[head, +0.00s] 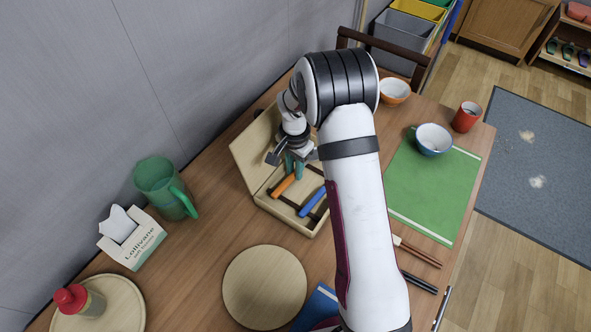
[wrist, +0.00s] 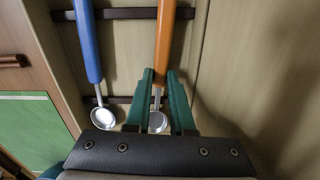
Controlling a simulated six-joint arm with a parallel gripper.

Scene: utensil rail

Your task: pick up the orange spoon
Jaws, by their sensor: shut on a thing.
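The orange spoon (wrist: 164,38) has an orange handle and a metal bowl; it lies in an open wooden box, over dark rails. Its handle also shows in the head view (head: 284,185). My gripper (wrist: 160,78) has teal fingers shut on the spoon's metal neck, just below the handle, one on each side. In the head view my gripper (head: 294,168) is over the box, partly hidden by my arm. I cannot tell whether the spoon is clear of the rails.
A blue spoon (wrist: 86,42) lies beside it, to the left in the wrist view. The box's wooden wall (wrist: 198,60) is close on the right. A round board (head: 265,287), a green mug (head: 164,187) and a tissue box (head: 132,240) stand on the table.

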